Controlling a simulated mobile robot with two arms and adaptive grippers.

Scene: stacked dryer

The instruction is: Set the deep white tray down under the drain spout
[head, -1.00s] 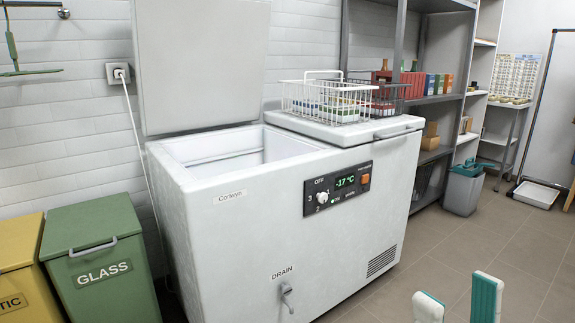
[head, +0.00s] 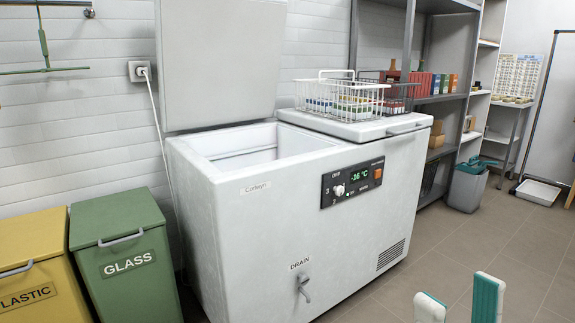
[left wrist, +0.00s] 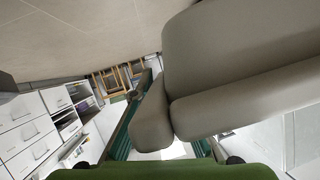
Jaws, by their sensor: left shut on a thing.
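The drain spout (head: 303,290) is a small grey tap low on the front of the white chest freezer (head: 230,250), under the word DRAIN. My right gripper (head: 458,289) is at the bottom right of the head view, its two white-and-teal fingers apart with nothing between them. My left gripper (left wrist: 165,150) shows only in the left wrist view, partly behind beige rounded shapes. A white patch shows between its teal fingers; I cannot tell if it is the deep tray. A white tray (head: 538,192) lies on the floor at the back right, away from the spout.
A yellow bin (head: 40,270) and a green GLASS bin (head: 125,250) stand left of the freezer. Its left lid is up; wire baskets (head: 340,98) sit on the closed right lid. A grey bucket (head: 467,186) stands by the shelves. The tiled floor right of the freezer is clear.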

